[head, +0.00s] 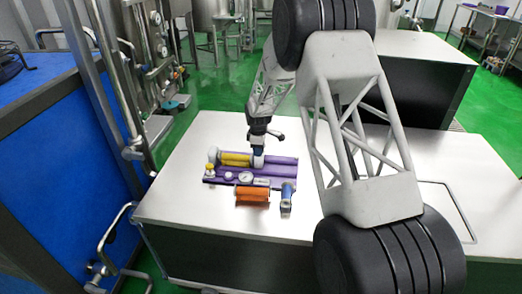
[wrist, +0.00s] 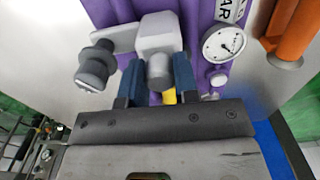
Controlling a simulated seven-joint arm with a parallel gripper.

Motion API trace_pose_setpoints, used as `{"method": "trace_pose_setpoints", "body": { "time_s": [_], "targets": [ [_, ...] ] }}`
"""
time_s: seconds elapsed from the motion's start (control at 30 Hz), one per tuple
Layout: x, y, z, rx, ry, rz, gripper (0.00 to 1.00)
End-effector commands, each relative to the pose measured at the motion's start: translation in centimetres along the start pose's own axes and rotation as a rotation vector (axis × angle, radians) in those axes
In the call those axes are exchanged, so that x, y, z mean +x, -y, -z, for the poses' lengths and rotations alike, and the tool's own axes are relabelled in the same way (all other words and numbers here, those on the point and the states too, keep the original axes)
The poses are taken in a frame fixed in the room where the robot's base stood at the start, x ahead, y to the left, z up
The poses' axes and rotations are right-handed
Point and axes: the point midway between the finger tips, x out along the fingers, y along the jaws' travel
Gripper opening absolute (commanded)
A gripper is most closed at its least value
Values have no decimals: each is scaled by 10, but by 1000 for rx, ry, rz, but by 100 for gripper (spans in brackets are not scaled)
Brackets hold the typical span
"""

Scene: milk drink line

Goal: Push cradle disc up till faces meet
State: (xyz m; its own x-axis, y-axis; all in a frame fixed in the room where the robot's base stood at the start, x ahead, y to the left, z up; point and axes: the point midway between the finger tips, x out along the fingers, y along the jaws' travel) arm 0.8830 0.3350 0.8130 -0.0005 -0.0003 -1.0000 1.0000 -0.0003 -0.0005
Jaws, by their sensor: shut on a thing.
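A purple cradle base (head: 283,180) lies on the white table, with a yellow cylinder (head: 237,159) along it. A pale rounded end piece (head: 213,154) stands at the cylinder's left end, and a pale block (head: 258,162) at its right end. My gripper (head: 258,152) is over that right end. In the wrist view, the blue fingers of my gripper (wrist: 157,82) are shut on a grey round knob (wrist: 159,71) that sticks out of a light grey block (wrist: 159,33). A bit of yellow shows beside the right finger. I cannot tell whether any faces touch.
A round gauge (wrist: 223,43) is on the purple base, right of my fingers. A dark grey knob (wrist: 92,73) sticks out at left. An orange part (head: 252,195) and a blue-silver part (head: 287,197) lie in front of the base. The table's left side is clear.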

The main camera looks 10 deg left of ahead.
Motion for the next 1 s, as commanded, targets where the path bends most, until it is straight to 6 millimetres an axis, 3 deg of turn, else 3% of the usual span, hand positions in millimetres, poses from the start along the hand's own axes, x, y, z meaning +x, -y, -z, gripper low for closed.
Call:
{"method": "trace_pose_setpoints", "body": {
  "time_s": [0.03, 0.07, 0.2, 0.67, 1.0],
  "targets": [
    [0, 0, 1, 0, -1, -1, 0],
    [0, 0, 1, 0, -1, -1, 31],
    [0, 0, 1, 0, -1, -1, 53],
    [-6, 0, 0, 0, -1, -1, 54],
    [-44, 0, 0, 0, -1, -2, 54]
  ]
}}
